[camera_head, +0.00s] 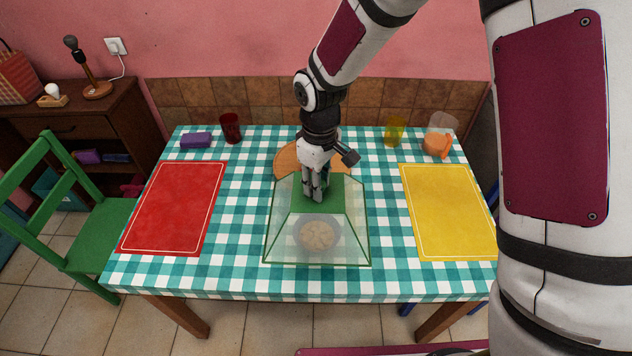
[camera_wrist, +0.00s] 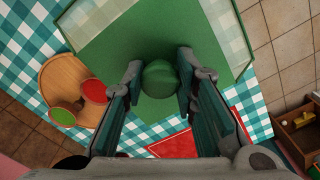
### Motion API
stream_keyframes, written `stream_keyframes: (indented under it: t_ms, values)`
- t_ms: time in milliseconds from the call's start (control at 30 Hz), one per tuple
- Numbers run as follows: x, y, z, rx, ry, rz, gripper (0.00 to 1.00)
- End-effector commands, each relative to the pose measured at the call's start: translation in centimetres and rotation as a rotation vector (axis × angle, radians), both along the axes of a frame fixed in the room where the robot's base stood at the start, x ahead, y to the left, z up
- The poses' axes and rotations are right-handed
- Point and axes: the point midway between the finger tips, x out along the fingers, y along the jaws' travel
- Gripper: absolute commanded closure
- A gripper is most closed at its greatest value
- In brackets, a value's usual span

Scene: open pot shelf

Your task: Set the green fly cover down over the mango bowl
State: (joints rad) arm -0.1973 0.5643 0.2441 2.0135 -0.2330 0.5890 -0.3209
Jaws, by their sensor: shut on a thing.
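The green fly cover (camera_head: 283,235) has see-through mesh sides and a solid green top, and sits at the middle of the table in the head view. Its top (camera_wrist: 150,55) fills the middle of the wrist view. My gripper (camera_head: 315,192) is shut on the cover's round green knob (camera_wrist: 160,79), one finger on each side. A round bowl (camera_head: 318,236) with pale tan contents shows through the front mesh; I cannot tell whether these are mangoes. The cover looks about level. I cannot tell whether its lower rim touches the table. The bowl is hidden in the wrist view.
A round wooden board (camera_head: 287,160) lies behind the cover, with a green-topped and a red-topped small dish (camera_wrist: 93,91) on it. A red mat (camera_head: 175,208) lies left, a yellow mat (camera_head: 449,210) right. Cups and a purple block (camera_head: 196,140) stand along the back.

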Motion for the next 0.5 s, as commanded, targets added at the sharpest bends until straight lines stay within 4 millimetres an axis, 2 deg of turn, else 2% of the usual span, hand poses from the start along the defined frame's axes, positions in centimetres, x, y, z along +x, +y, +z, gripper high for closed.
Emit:
stream_keyframes:
  t_ms: [167,500]
  values:
    - [-0.3,0.5,-0.5,-0.001,0.001,0.031,1.00]
    - [-0.2,0.4,-3.2,-0.001,0.001,0.027,1.00]
